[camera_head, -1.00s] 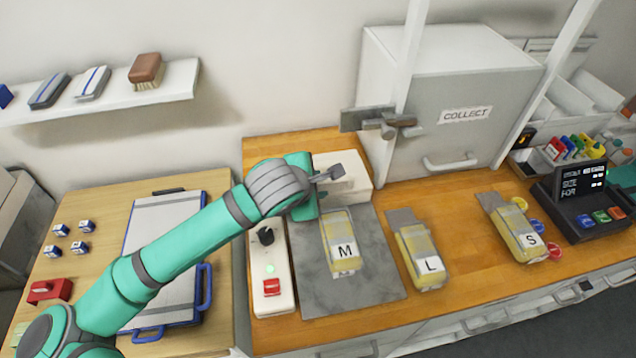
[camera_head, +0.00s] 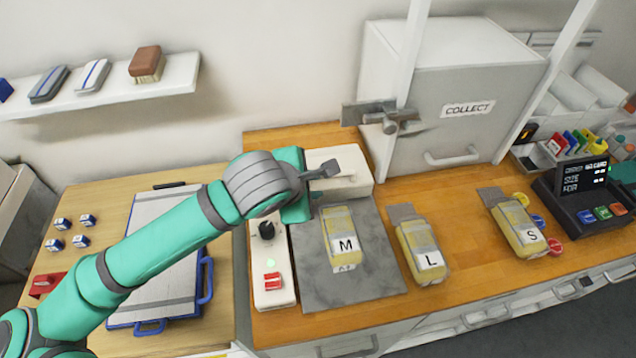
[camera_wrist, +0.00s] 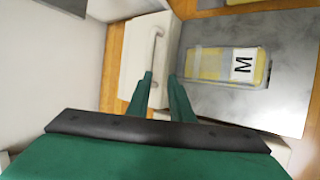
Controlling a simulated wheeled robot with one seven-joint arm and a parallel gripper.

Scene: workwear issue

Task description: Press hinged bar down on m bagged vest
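The M bagged vest (camera_head: 341,238) lies flat on a grey metal plate (camera_head: 383,283), its M label upward. It also shows in the wrist view (camera_wrist: 212,63). The hinged bar (camera_head: 350,184) is a white block along the plate's back edge, raised clear of the vest. In the wrist view the bar (camera_wrist: 134,57) carries a thin metal handle (camera_wrist: 156,45). My gripper (camera_head: 330,168) is over the bar. Its fingers (camera_wrist: 160,78) are apart, with the handle's near end close to the gap between them. I cannot tell whether they touch it.
A white control box (camera_head: 270,287) with a black knob, green light and red switch stands left of the plate. L (camera_head: 420,250) and S (camera_head: 516,228) bagged vests lie to the right. A grey COLLECT cabinet (camera_head: 470,140) stands behind. A clipboard (camera_head: 160,260) lies left, under my arm.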

